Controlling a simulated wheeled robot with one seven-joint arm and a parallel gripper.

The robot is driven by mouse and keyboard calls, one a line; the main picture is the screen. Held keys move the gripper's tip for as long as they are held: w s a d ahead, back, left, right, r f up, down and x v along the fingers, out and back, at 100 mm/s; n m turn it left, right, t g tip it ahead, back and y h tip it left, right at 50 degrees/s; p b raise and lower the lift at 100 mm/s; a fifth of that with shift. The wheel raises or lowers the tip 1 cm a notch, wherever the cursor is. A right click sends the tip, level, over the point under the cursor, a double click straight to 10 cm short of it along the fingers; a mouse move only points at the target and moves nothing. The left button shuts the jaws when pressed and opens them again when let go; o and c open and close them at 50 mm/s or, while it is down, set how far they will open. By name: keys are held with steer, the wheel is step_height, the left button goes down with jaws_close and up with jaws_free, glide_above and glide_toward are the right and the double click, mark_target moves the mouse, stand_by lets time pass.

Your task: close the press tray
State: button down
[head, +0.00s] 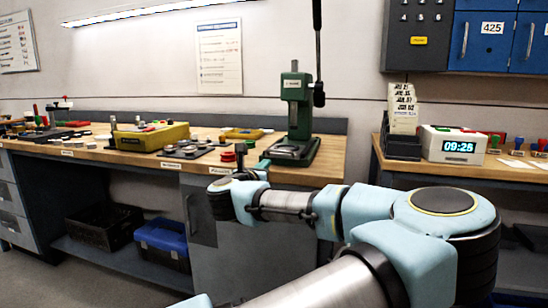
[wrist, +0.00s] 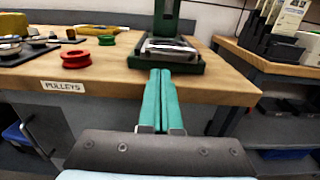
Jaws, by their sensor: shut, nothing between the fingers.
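The green press (head: 297,112) stands on the wooden bench, with a tall dark lever at its right. Its base holds a dark tray-like part with a pale, shiny top (wrist: 170,46), seen in the wrist view. I cannot tell how far this part stands out from the press. My gripper shows in the wrist view (wrist: 161,73) as two long teal fingers side by side, shut and empty. The fingertips lie just in front of the press base; whether they touch it is unclear. In the head view my gripper (head: 264,164) is small and partly hidden by my arm.
Red pulleys (wrist: 76,58) and a green one lie left of the press, above a PULLEYS label (wrist: 63,86) on the bench edge. A second bench with a clock (head: 459,146) is at the right, across a gap.

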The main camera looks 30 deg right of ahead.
mark_target(275, 154)
steer(key=p+x, duration=0.1)
steer(key=x, duration=0.7)
steer(key=shift+w, duration=0.2)
